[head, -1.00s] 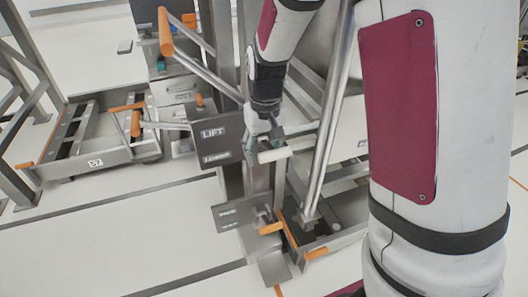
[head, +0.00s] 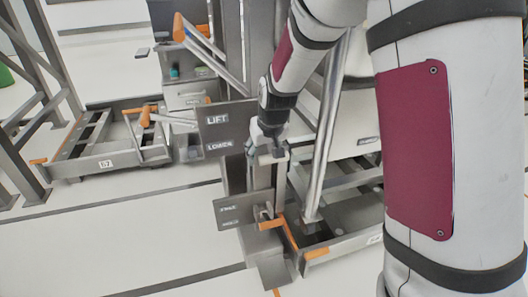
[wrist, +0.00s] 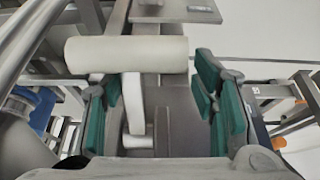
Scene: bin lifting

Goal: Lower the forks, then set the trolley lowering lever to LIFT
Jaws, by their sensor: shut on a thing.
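The lever has a white cylindrical handle (wrist: 125,54) on a short white stem, in the wrist view. A dark plate (head: 227,130) left of my gripper reads LIFT above and LOWER below. My gripper is beside the lower part of that plate. The forks are not clearly visible.
A second dark plate (head: 237,209) with two small words sits below, near orange-tipped pedals. A slanted steel bar (head: 326,130) runs close to the right of my gripper. The floor at lower left is clear.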

